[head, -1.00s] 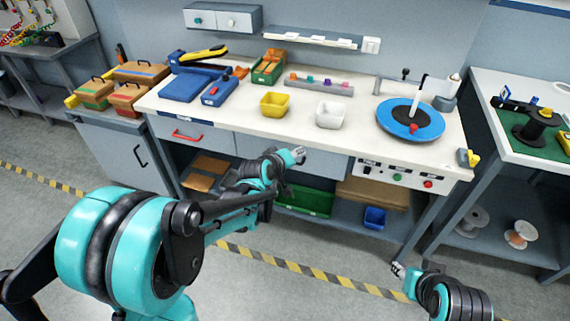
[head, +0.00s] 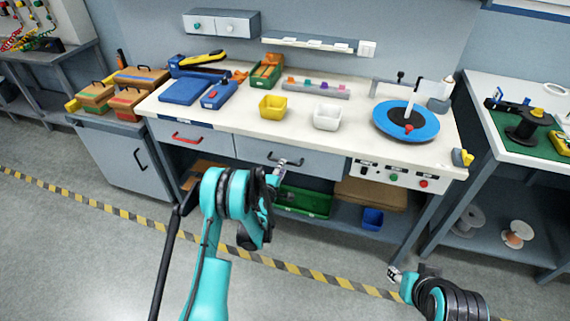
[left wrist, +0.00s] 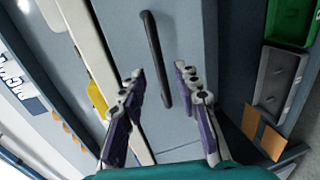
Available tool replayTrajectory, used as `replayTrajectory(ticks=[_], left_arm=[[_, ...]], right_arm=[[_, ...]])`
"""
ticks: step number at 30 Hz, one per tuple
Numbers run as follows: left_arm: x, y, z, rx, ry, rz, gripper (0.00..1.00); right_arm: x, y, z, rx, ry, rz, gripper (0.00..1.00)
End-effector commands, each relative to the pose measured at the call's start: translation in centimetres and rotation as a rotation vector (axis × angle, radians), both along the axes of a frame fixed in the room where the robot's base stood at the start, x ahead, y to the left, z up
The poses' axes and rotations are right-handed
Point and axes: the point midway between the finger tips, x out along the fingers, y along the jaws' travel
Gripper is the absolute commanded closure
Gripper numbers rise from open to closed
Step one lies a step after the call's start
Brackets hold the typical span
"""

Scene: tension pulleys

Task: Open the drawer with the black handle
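The drawer (head: 322,161) with the black handle (head: 292,161) is under the middle of the workbench top and looks shut. My left gripper (head: 280,169) is just in front of this handle and partly covers it. In the left wrist view the black handle (left wrist: 153,52) runs lengthwise down the grey drawer front (left wrist: 182,28). There my left gripper (left wrist: 160,74) is open, one finger on each side of the handle in the picture. Whether the fingertips reach around it, I cannot tell. My right gripper (head: 393,274) is low at the lower right, empty and too small to read.
A drawer with a red handle (head: 187,138) is to the left. A side cabinet (head: 128,160) also has a black handle. A control panel (head: 395,176) is right of the drawer. A green crate (head: 308,202) and a blue bin (head: 372,219) are below. The floor in front is clear.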

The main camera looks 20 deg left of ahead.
Motion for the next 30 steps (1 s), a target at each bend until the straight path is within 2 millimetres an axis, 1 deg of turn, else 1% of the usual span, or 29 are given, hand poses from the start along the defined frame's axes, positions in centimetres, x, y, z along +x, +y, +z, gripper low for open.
replayTrajectory(ticks=[1,3,6,9,13,20,21,23,24,30], left_arm=[[0.9,-0.1,-0.4,0.001,0.0,-0.001,0.68],[2.1,-0.1,-0.7,0.002,0.0,-0.001,0.68],[3.5,-0.2,-1.0,0.002,0.0,-0.001,0.68],[4.5,-0.2,-1.1,0.002,0.0,-0.001,0.68],[5.1,-0.2,-1.1,0.003,0.0,-0.002,0.68],[5.1,-0.2,-1.0,0.003,0.001,-0.002,0.68],[5.1,-0.2,-1.0,0.003,0.001,-0.002,0.78],[5.1,-0.2,-1.0,0.003,0.001,-0.002,0.94],[5.1,-0.2,-1.0,0.003,0.001,-0.002,1.0],[5.1,-0.2,-1.0,0.003,0.001,-0.002,1.0]], right_arm=[[0.0,0.0,-0.5,0.0,0.0,0.0,0.6],[0.0,0.0,-0.9,0.0,0.0,0.0,0.6],[0.0,0.0,-1.3,0.0,0.0,0.0,0.6],[0.0,0.0,-1.6,0.0,0.0,0.0,0.6],[0.0,0.0,-1.7,0.0,0.0,0.0,0.6],[0.0,0.0,-1.6,0.0,0.0,0.0,0.6],[0.0,0.0,-1.6,0.0,0.0,0.0,0.6],[0.0,0.0,-1.6,0.0,0.0,0.0,0.6],[0.0,0.0,-1.6,0.0,0.0,0.0,0.6],[0.0,0.0,-1.6,0.0,0.0,0.0,0.6]])
